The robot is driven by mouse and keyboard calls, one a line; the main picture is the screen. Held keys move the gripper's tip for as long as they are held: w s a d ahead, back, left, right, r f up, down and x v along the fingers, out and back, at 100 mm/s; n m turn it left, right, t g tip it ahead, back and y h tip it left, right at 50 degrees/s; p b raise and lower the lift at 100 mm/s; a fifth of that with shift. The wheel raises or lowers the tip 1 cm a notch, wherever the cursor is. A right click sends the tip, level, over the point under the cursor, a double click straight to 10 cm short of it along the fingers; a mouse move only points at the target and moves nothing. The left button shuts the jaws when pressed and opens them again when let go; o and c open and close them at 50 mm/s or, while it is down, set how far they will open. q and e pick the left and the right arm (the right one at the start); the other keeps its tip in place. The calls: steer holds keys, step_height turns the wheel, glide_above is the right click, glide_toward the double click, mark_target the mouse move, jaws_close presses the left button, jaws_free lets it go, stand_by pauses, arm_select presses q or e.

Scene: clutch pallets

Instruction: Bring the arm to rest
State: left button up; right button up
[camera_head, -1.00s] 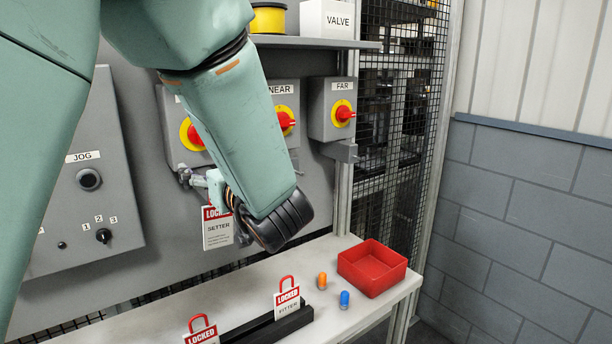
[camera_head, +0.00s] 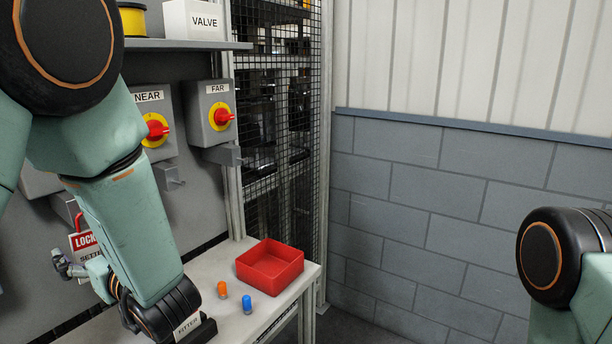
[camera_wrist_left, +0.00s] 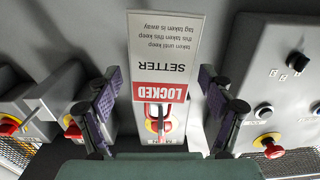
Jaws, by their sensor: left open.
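My left arm comes in from the left in the head view and its gripper (camera_head: 68,266) is by the SETTER tag (camera_head: 84,243), a white card with a red LOCKED band and red shackle. In the left wrist view the gripper (camera_wrist_left: 160,105) is open, one finger on each side of the picture. The SETTER tag (camera_wrist_left: 163,50) appears upside down between them, its shackle at a red and yellow switch (camera_wrist_left: 160,124). I cannot tell whether the fingers touch the tag. My right gripper is out of view; only part of my right arm shows at the right edge.
A bench (camera_head: 225,258) carries a red bin (camera_head: 270,268), an orange plug (camera_head: 222,290), a blue plug (camera_head: 247,304) and a FITTER tag (camera_head: 188,326), partly hidden by my arm. NEAR (camera_head: 156,130) and FAR (camera_head: 221,117) switches are on the panel. A block wall (camera_head: 430,200) stands right.

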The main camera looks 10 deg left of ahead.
arm_select(q)
steer(key=shift+s+d+r, duration=0.4)
steer(key=shift+d+r, duration=0.15)
steer(key=shift+d, duration=0.15)
steer(key=shift+d+r, duration=0.1)
stand_by(0.4)
